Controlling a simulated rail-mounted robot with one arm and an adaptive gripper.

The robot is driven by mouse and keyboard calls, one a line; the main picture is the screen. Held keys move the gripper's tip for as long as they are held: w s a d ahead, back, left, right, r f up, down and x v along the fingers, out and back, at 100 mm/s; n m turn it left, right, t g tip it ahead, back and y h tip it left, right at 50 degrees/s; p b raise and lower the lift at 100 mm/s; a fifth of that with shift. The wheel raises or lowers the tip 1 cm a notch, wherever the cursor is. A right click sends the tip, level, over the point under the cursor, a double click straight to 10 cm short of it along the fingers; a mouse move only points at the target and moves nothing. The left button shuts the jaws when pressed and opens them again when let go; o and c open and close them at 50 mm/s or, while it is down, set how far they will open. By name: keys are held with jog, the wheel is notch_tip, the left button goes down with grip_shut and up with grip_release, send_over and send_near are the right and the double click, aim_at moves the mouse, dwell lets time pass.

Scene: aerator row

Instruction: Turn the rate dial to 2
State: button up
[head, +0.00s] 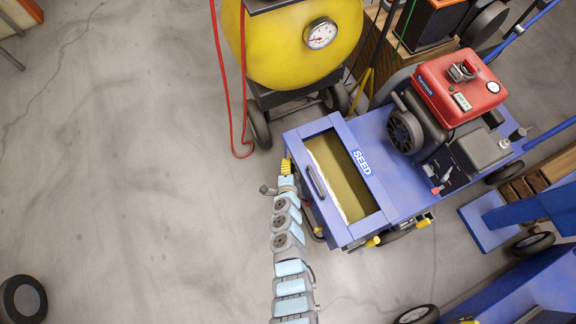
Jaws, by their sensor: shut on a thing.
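A blue aerator with a seed box (303,152) marked SEED stands right of centre. My gripper (287,178) reaches up from the bottom of the head view to the box's left side. It appears shut on a yellow ribbed knob at the box's upper left corner, which looks like the rate dial (287,165). The gripper and arm cover part of that side. The dial's numbers and pointer are too small to read.
A yellow tank (275,50) with a gauge and a hanging red hose (229,90) stands behind the seed box. A red engine (460,85) sits on the aerator. Another blue machine (520,290) is at lower right. The floor on the left is mostly clear, with a wheel (22,299) at lower left.

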jog(key=shift+s+f, duration=0.25)
jog(key=shift+f, duration=0.1)
jog(key=shift+w+r+b, duration=0.15)
jog(key=shift+r+b, duration=0.15)
jog(key=shift+b, duration=0.05)
jog(key=shift+w+r+t, duration=0.1)
jog(key=shift+r+t, duration=0.1)
jog(key=shift+t, duration=0.1)
jog(key=o, duration=1.2)
jog(key=shift+a, duration=0.1)
jog(key=shift+s, duration=0.3)
jog(key=shift+w, duration=0.15)
